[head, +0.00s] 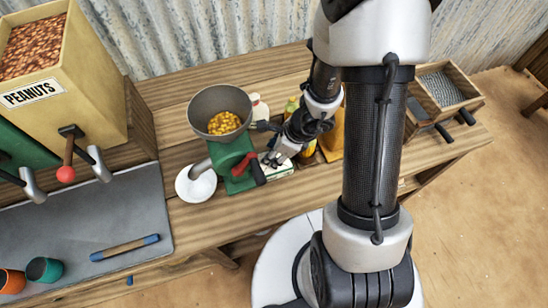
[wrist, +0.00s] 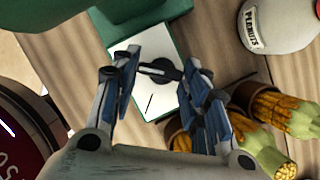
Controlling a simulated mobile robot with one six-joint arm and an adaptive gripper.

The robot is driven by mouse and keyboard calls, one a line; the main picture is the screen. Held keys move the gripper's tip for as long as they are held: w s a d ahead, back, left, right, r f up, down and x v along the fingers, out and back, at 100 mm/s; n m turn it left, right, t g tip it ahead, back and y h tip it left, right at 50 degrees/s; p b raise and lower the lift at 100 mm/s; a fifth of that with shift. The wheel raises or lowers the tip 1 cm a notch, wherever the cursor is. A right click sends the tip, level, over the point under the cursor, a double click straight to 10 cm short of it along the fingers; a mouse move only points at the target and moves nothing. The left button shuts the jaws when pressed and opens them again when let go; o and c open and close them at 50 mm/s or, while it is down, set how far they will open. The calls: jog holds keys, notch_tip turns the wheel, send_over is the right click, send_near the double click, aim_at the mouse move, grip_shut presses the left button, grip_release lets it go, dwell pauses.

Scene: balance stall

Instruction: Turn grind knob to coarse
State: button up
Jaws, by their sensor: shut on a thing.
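The green grinder (head: 237,160) stands on the wooden counter, with a grey hopper (head: 203,105) of yellow corn on top. Its white dial plate (wrist: 133,50) shows in the wrist view with a thin black line on it. The black grind knob (wrist: 160,70) sits on this plate. My gripper (wrist: 161,78) is shut on the knob, one finger on each side. In the head view my gripper (head: 280,153) is at the grinder's right side and hides the knob. Which setting the knob points to cannot be told.
A white saucer (head: 196,186) lies left of the grinder. A white jar (wrist: 280,22) and corn cobs (wrist: 262,108) stand close on the right. A peanut bin (head: 48,60) is at the left.

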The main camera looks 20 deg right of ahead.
jog(key=shift+m+b, duration=0.6)
jog(key=shift+b, duration=0.05)
jog(key=shift+t, duration=0.3)
jog(key=o, duration=1)
jog(key=shift+h, duration=0.3)
jog(key=shift+o, duration=0.2)
jog(key=shift+r, duration=0.15)
jog(key=v, duration=1.1)
jog(key=shift+r, duration=0.35)
jog(key=shift+s+d, duration=0.1)
